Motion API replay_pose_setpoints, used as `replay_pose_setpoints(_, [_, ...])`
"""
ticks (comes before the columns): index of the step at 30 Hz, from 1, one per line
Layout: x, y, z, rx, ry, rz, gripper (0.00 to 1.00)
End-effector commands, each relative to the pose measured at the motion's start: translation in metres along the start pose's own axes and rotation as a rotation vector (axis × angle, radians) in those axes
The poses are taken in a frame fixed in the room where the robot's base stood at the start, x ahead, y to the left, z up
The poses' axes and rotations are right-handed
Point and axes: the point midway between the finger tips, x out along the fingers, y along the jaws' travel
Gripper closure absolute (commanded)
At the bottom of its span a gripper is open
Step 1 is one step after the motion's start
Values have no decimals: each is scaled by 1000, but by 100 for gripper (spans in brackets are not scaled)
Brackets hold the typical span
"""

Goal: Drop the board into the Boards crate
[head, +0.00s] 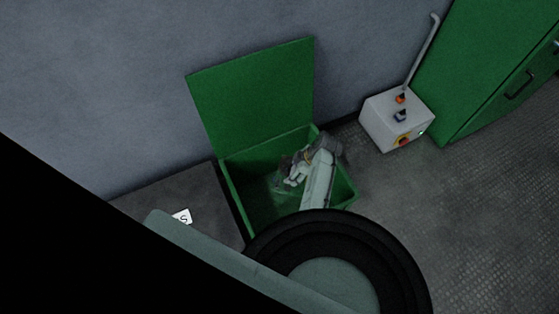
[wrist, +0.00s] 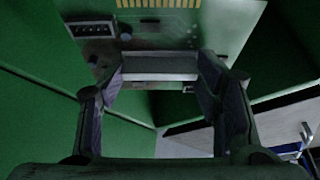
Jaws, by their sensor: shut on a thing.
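A green crate (head: 235,195) with its lid (head: 255,92) raised stands against the wall in the head view. No name can be read on it. My gripper (head: 287,180) reaches down into its opening, nearer the right side. In the wrist view my gripper (wrist: 160,70) is shut on the board (wrist: 160,38), a pale green-grey circuit board with gold contacts along its far edge and a dark connector at its left. Green walls surround the board there. In the head view the board is too dim to make out clearly, and my arm hides part of the crate.
A white control box (head: 385,125) with buttons and a bent pipe stands to the right. A green cabinet (head: 485,65) is beyond it. The floor at right is clear.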

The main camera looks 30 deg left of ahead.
Motion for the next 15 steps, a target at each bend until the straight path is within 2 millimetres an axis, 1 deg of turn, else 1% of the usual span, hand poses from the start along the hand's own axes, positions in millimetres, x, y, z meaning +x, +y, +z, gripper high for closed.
replay_pose_setpoints(1, [9, 0, 4, -1, 0, 1, 74])
replay_pose_setpoints(3, [13, 0, 5, 0, 0, 1, 74])
replay_pose_setpoints(12, [13, 1, 6, 0, 0, 2, 74])
replay_pose_setpoints(13, [13, 1, 6, 0, 0, 2, 42])
replay_pose_setpoints(15, [13, 1, 6, 0, 0, 1, 37])
